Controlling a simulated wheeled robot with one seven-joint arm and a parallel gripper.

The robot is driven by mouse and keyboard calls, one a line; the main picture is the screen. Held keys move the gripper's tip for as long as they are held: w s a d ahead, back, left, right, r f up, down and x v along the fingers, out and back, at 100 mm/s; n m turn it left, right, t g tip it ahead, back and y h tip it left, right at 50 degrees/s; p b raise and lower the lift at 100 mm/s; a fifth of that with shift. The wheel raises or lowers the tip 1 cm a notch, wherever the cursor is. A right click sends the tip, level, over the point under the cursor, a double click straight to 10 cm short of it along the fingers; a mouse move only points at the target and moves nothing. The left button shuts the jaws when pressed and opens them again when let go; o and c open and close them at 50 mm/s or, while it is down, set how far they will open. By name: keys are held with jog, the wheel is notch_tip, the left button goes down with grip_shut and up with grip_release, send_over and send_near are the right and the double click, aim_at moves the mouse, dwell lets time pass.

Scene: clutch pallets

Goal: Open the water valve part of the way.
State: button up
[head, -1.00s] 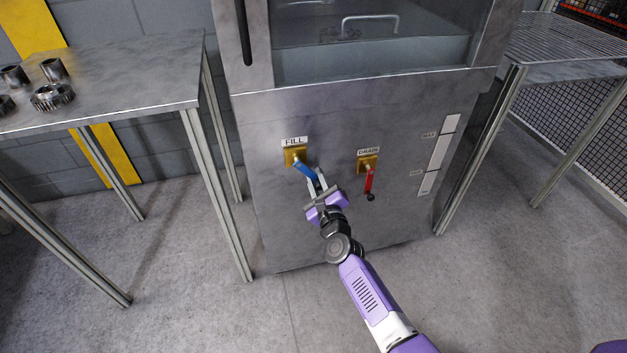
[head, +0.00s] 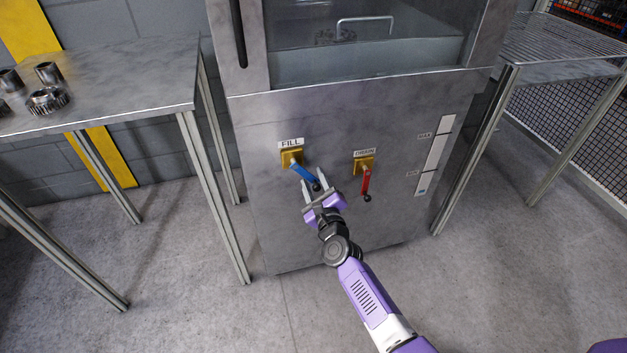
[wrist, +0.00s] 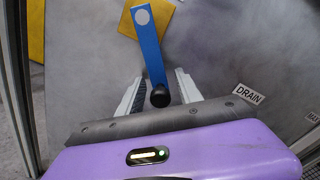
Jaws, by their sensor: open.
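The blue FILL valve lever (head: 302,173) sits on a brass plate (head: 290,158) on the front of the metal cabinet. It slants down and to the right, ending in a black knob. The red DRAIN lever (head: 366,181) hangs straight down to its right. My gripper (head: 312,188) is open just below the blue lever. In the wrist view the blue lever (wrist: 149,48) points down towards my gripper (wrist: 158,92), and its black knob (wrist: 160,97) lies between the two spread fingers. I cannot tell whether a finger touches it.
A metal table (head: 120,85) with several metal parts stands at the left. A wire-topped table (head: 550,45) stands at the right. A level gauge (head: 434,155) marked MAX is on the cabinet's right side. The cabinet front around the levers is otherwise clear.

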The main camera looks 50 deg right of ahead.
jog(key=p+v, duration=0.1)
jog(key=v, duration=0.6)
jog(key=shift+s+a, duration=0.15)
jog(key=shift+s, duration=0.05)
dwell(0.3)
